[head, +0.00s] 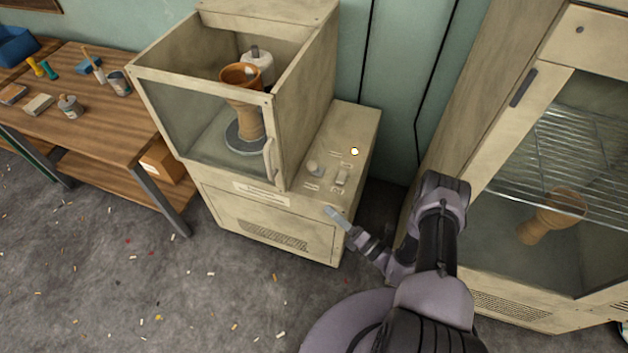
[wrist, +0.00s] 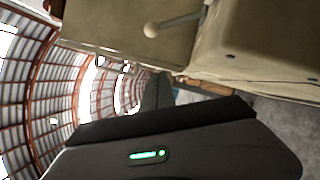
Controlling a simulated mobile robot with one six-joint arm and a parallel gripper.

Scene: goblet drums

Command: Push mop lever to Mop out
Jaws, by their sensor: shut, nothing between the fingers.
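The beige cabinet (head: 265,215) has a control top to the right of its glass-fronted box. In the wrist view a pale ball-ended lever (wrist: 152,30) sticks out from a beige surface. My gripper (head: 331,211) is shut and empty, in front of the cabinet's front edge, apparently apart from the controls.
An orange goblet drum (head: 246,112) stands on a grey disc inside the box, with a white item behind it. A tall cabinet (head: 520,110) with a wire shelf and another drum (head: 552,215) is at right. A wooden workbench (head: 95,125) is at left.

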